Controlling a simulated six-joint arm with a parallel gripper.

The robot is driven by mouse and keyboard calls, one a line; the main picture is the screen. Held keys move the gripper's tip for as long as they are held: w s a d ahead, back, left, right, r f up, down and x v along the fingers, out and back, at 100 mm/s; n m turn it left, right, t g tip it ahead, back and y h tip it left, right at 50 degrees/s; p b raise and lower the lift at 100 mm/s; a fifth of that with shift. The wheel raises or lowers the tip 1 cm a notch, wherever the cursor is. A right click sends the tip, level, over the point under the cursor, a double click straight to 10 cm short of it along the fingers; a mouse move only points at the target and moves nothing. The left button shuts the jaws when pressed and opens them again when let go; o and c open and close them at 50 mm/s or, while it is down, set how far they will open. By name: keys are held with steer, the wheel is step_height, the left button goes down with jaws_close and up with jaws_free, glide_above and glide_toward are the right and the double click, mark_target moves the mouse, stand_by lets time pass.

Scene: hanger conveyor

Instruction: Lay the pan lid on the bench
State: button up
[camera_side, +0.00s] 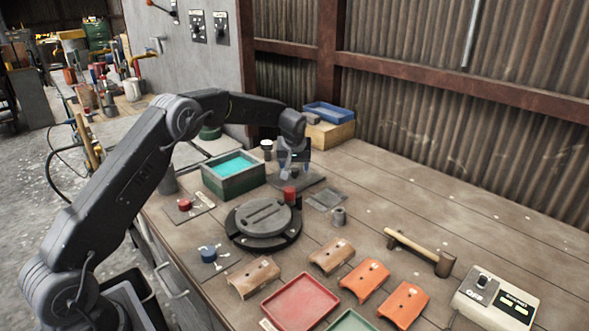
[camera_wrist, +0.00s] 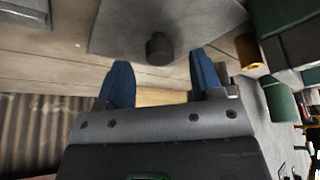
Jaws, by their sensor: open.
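A flat grey plate with a dark knob, which looks like the pan lid (camera_side: 312,182), lies on the bench just right of a green open pan (camera_side: 233,181) holding turquoise liquid. In the wrist view the plate (camera_wrist: 115,28) is at the top, with its dark round knob (camera_wrist: 160,50) upright on it. My gripper (camera_side: 291,172) is above the plate, pointing down. In the wrist view its two blue fingers (camera_wrist: 162,75) are apart with nothing between them. The knob shows just beyond the fingertips and seems clear of them. My gripper hides part of the plate in the side view.
A round grey disc (camera_side: 264,216) on a dark base is nearer. A yellow box with a blue tray (camera_side: 328,113) stands behind. The bench's back right is clear.

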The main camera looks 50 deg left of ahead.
steer(key=v, duration=1.1)
steer(key=shift+r, duration=0.25)
steer(key=shift+s+d, duration=0.1)
steer(key=s+d+r+m, duration=0.1)
steer(key=s+d+r, duration=0.2)
steer(key=s, duration=0.3)
steer(key=s+d+r+m+t+h, duration=0.1)
steer(key=s+d+r+m, duration=0.15)
steer(key=s+r, duration=0.2)
steer(key=s+d+r+m, duration=0.1)
steer(key=s+d+r, duration=0.25)
steer(key=s, duration=0.25)
steer(key=s+d+f+m+h, duration=0.1)
steer(key=s+d+f+m, duration=0.1)
steer(key=s, duration=0.8)
steer(key=s+d+f+m+t+h, duration=0.1)
steer(key=s+d+f, duration=0.3)
steer(key=s, duration=0.7)
steer(key=shift+d+m, duration=0.45)
steer(key=shift+m, duration=0.3)
